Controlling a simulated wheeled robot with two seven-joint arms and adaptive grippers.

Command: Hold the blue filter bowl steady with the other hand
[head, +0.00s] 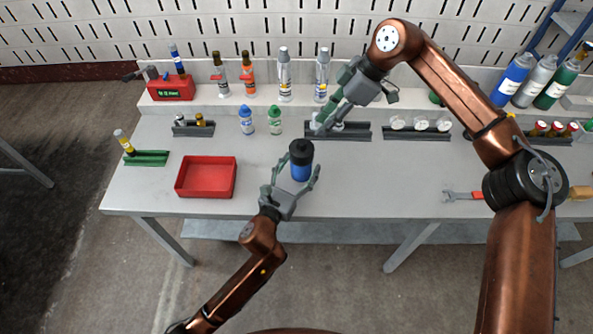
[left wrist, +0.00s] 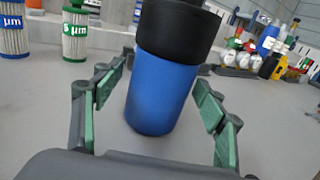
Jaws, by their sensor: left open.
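The blue filter bowl (head: 301,172) stands on the grey table with a black head (head: 301,151) on top. In the left wrist view the bowl (left wrist: 162,92) stands between the fingers of my left gripper (left wrist: 158,115), looking slightly tilted, with its black head (left wrist: 180,30) cut off by the top edge. My left gripper (head: 297,178) is open, one green-padded finger on each side of the bowl, with visible gaps. My right gripper (head: 326,122) is farther back, reaching down at a dark rack (head: 350,135). Its fingertips overlap pale items there, so its grip is unclear.
A red tray (head: 206,177) lies to the left. Blue-labelled (head: 246,120) and green-labelled (head: 275,120) filters stand behind the bowl. A rack of white round parts (head: 419,133) is at the right. A wrench (head: 460,196) lies near the front edge. The table around the bowl is clear.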

